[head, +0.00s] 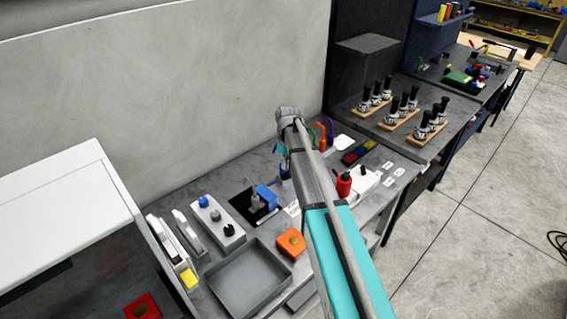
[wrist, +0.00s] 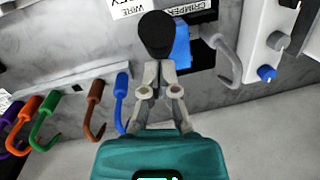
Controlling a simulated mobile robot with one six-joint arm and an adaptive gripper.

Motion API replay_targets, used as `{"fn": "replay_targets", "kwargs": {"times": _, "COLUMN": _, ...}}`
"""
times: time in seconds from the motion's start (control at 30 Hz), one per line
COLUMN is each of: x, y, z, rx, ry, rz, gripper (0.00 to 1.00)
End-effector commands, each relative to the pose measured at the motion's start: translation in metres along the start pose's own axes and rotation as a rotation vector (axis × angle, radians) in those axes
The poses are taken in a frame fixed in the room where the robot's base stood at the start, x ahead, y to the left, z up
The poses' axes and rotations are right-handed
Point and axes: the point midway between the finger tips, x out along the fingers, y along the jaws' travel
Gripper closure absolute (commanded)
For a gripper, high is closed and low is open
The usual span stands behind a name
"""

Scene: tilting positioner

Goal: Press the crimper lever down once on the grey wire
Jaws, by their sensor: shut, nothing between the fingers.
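The crimper is a blue block (head: 266,196) on a black base in the middle of the bench; its blue side also shows in the wrist view (wrist: 182,45). A black round knob (wrist: 157,33), apparently the lever's end, stands right at my fingertips. I cannot tell whether they touch it. The grey wire (wrist: 222,58) is a thick hooked piece with one end at the crimper's black base. My gripper (wrist: 158,75) is shut and empty, beside the crimper. In the head view my arm hides the lever and most of my gripper.
A rack beside my gripper holds hooked wires, including blue (wrist: 122,100), brown (wrist: 96,110) and green (wrist: 45,125) ones. A red cylinder (head: 344,186) stands right of my arm.

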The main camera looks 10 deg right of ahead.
Motion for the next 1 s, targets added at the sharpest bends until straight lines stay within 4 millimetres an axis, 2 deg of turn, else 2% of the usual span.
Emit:
{"fn": "replay_targets", "kwargs": {"times": 0.53, "x": 0.003, "y": 0.001, "z": 0.003, "rx": -0.001, "ry": 0.01, "rz": -0.002, "gripper": 1.0}}
{"fn": "replay_targets", "kwargs": {"times": 1.0, "x": 0.029, "y": 0.007, "z": 0.033, "rx": -0.023, "ry": 0.176, "rz": -0.027, "gripper": 1.0}}
